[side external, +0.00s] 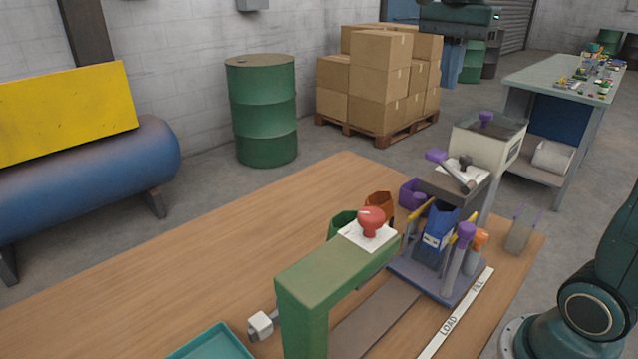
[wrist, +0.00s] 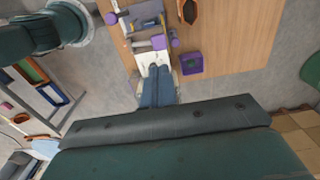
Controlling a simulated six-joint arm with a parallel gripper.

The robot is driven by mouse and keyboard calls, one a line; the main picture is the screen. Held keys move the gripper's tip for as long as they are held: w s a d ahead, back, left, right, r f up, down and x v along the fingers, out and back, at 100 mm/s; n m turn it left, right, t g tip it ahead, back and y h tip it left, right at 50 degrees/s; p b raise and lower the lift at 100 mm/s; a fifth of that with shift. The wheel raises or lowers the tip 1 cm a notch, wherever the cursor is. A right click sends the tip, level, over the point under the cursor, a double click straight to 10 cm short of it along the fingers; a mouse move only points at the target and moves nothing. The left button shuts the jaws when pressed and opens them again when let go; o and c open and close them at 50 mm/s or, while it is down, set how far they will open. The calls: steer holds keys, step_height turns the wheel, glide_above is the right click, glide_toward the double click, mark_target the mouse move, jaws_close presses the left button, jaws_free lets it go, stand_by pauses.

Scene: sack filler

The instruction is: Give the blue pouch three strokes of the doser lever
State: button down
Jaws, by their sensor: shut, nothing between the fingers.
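The blue pouch (side external: 434,240) stands upright and open-topped on the filler's grey base, beneath the doser, between yellow uprights. The doser lever (side external: 455,173) has a purple grip and sits tilted on top of the doser, beside the pale hopper (side external: 484,146). My gripper (side external: 451,82) hangs high at the top of the side view, fingers down, apart from the lever. In the wrist view my gripper (wrist: 158,67) is shut and empty, its fingers covering part of the pale hopper. I cannot make out the pouch clearly there.
A green arch (side external: 330,270) with a red knob (side external: 371,221) stands in front of the filler. A purple bin (side external: 409,192), orange bin (side external: 381,203) and green bin (side external: 341,221) stand nearby. A teal tray (side external: 212,345) lies at the front. The table's left is clear.

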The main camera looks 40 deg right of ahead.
step_height(320, 180, down, 12)
steer(key=shift+r, duration=0.2)
stand_by(0.4)
stand_by(0.5)
steer(key=shift+w+f+g, duration=0.5)
steer(key=shift+f+g, duration=0.05)
steer(key=shift+g, duration=0.05)
steer(key=f, duration=0.1)
steer(key=w+f, duration=0.1)
steer(key=f, duration=0.1)
steer(key=shift+w+f, duration=0.15)
steer(key=shift+w, duration=0.1)
step_height(320, 180, up, 8)
glide_above(432, 150)
steer(key=w, duration=0.3)
steer(key=shift+s+a, duration=0.1)
steer(key=shift+s, duration=0.1)
